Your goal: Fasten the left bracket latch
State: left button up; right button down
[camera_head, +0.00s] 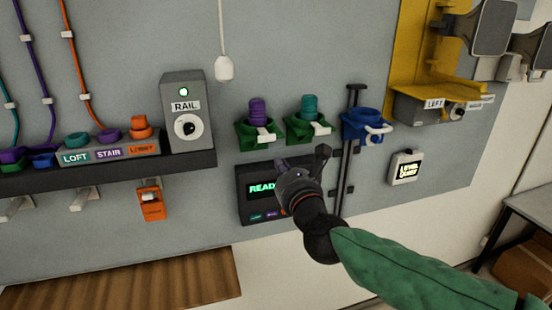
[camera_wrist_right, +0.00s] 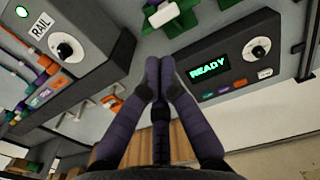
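The left green bracket (camera_head: 246,137) on the wall holds a purple cylinder and has a white latch lever (camera_head: 266,135) on its front. The right green bracket (camera_head: 299,130) holds a teal cylinder and has a similar white lever (camera_head: 320,127). My right gripper (camera_head: 303,160) is below these brackets, in front of the READY display. In the right wrist view its two fingertips (camera_wrist_right: 160,64) meet with nothing seen between them. A pale lever (camera_wrist_right: 160,13) shows just beyond the tips, apart from them in the picture. My left gripper is not in view.
The READY display (camera_head: 250,190) is partly hidden by my right gripper. A blue bracket (camera_head: 360,124) sits on a dark vertical rail to the right. The RAIL box (camera_head: 190,148) stands on a dark shelf at left. A white pull (camera_head: 224,68) hangs above.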

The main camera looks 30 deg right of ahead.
jog(key=shift+s+a+f, duration=0.1)
jog(key=shift+s+f, duration=0.1)
jog(key=shift+s, duration=0.55)
jog(key=shift+s, duration=0.1)
